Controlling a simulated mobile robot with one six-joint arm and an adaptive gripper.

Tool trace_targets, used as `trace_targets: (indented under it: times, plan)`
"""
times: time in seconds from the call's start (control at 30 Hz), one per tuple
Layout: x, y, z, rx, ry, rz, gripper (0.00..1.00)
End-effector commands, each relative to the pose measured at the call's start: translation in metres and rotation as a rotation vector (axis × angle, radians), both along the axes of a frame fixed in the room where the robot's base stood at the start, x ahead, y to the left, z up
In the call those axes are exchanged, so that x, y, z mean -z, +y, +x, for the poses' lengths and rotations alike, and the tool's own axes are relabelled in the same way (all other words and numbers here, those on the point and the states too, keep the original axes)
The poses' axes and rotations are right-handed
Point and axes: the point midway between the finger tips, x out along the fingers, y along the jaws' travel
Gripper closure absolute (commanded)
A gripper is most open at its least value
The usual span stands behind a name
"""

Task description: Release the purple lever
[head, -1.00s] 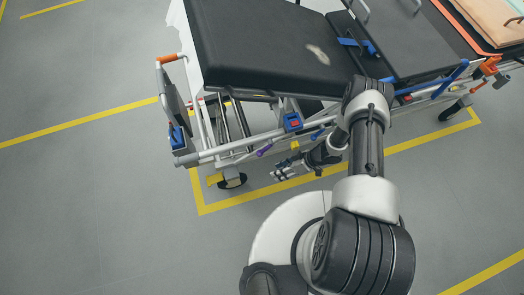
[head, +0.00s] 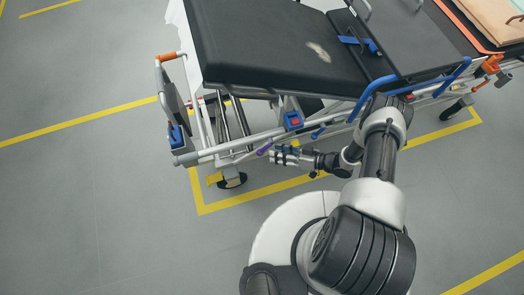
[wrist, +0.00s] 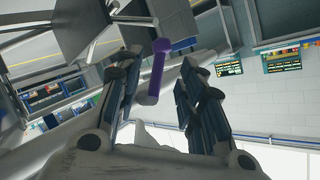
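The purple lever (head: 264,149) is a short bar on the stretcher's near side rail, toward its left end. In the wrist view the purple lever (wrist: 154,78) appears between my two fingers, tilted slightly. My gripper (head: 277,154) is just right of the lever in the head view, pointing left, close to the rail. In the wrist view my gripper (wrist: 157,72) is open, with a finger on each side of the lever and visible gaps. Whether a finger touches the lever cannot be told.
The stretcher (head: 260,50) with a black mattress stands over my arm's far side. A blue-and-red latch (head: 293,121) and blue handles (head: 362,98) sit on its near side. A wheel (head: 232,180) is below left. Bare grey floor (head: 100,220) lies to the left.

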Motion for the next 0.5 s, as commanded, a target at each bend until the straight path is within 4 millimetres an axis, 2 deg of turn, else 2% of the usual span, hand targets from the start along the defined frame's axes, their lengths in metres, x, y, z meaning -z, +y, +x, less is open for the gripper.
trace_targets:
  times: [0.1,0.23,0.5]
  plan:
    - [0.011,0.025,0.008,-0.007,-0.001,-0.001,0.64]
    - [0.018,0.045,0.015,-0.006,0.0,-0.001,0.64]
    - [0.025,0.066,0.025,-0.001,0.0,-0.001,0.64]
